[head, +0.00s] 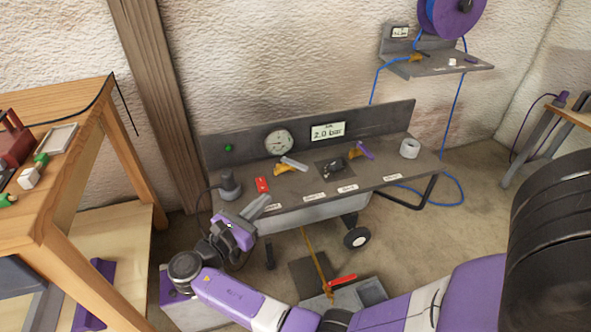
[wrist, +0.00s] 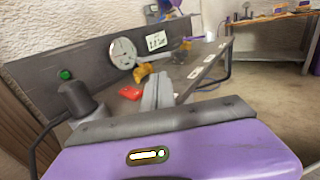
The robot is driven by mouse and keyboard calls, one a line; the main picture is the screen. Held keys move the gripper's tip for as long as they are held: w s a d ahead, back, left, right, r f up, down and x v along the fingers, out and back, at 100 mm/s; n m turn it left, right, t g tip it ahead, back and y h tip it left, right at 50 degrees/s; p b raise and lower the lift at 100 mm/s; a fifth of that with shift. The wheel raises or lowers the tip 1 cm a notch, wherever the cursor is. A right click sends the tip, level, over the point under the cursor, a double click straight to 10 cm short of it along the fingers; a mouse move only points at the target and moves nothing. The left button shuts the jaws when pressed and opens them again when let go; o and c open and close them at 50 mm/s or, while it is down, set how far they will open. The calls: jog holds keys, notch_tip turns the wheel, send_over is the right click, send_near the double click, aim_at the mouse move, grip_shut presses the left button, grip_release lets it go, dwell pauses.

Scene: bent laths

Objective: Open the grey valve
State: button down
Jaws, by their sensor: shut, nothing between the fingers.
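The grey valve (head: 293,163) is a yellow body with a grey lever, on the bench top below the round gauge. In the wrist view, its yellow body (wrist: 143,74) shows just beyond my fingertips. My gripper (head: 262,203) is shut and empty over the bench's front left part, to the left of the valve and nearer to me. Its grey fingers (wrist: 158,92) are together in the wrist view. A purple-levered valve (head: 362,150) stands further right, with a dark fitting (head: 332,167) between the two valves.
A red block (head: 262,185) lies between my gripper and the valve. A dark knob-like post (head: 229,186) stands at the bench's left end. The gauge (head: 279,142), a 2.0 bar display (head: 328,131) and a green lamp (head: 228,147) are on the back panel. A wooden table (head: 60,190) stands left.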

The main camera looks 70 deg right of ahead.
jog(key=b, duration=0.2)
send_near(307, 170)
jog(key=d, duration=0.3)
jog(key=w+d, duration=0.1)
jog(key=d, duration=0.2)
jog(key=shift+w+d+f, duration=0.1)
jog(key=shift+w+d, duration=0.1)
jog(key=shift+d, duration=0.2)
